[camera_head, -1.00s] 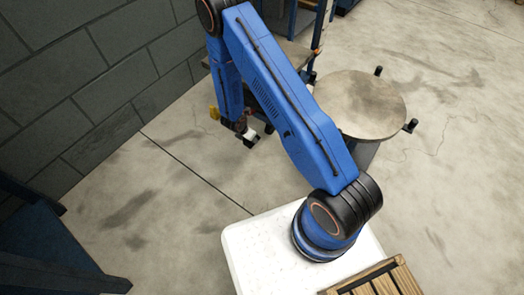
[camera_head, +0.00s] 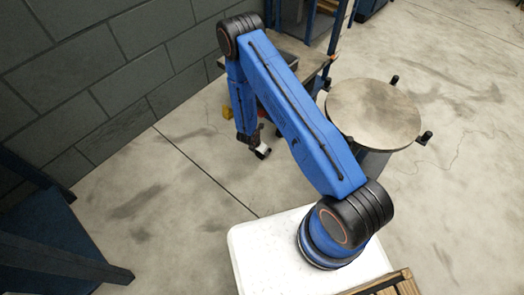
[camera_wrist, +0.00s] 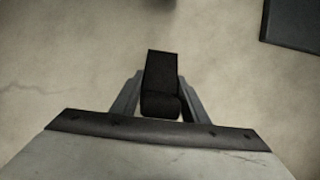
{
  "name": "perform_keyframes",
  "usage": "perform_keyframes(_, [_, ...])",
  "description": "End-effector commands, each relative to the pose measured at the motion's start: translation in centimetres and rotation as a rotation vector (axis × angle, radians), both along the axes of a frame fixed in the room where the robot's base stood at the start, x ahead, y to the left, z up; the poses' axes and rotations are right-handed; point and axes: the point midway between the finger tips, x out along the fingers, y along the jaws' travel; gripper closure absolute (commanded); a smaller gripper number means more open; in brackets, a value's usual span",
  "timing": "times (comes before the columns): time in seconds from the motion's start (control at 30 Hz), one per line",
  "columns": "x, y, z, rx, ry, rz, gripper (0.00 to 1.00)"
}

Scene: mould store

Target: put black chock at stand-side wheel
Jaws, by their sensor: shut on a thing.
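The black chock (camera_wrist: 162,72) is a small dark block between the two grey fingers of my gripper (camera_wrist: 160,98) in the wrist view. My gripper is shut on it and holds it over bare concrete floor. In the head view my gripper (camera_head: 262,152) hangs at the end of the arm, left of a round-topped stand (camera_head: 373,110). The chock is too small there to make out clearly. I cannot make out the stand-side wheel in either view; my arm hides part of the area behind it.
A low bench or trolley (camera_head: 296,58) stands behind my arm, with a small yellow thing (camera_head: 228,113) near it. A dark blue frame (camera_head: 45,235) stands at left, below a grey block wall (camera_head: 120,60). A dark flat thing (camera_wrist: 292,22) shows top right in the wrist view. Open floor lies between.

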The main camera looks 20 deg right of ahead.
Motion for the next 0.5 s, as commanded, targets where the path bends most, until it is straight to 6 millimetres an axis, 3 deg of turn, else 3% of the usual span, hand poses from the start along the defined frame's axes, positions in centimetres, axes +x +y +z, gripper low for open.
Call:
perform_keyframes(0.37, [0.01,0.0,-0.42,0.0,0.0,0.0,0.88])
perform_keyframes(0.4, [0.0,0.0,-0.48,0.0,0.0,0.0,0.57])
perform_keyframes(0.47, [0.0,-0.01,-0.44,0.0,0.0,-0.001,0.43])
perform_keyframes(0.5, [0.0,-0.01,-0.44,0.0,0.0,-0.001,0.41])
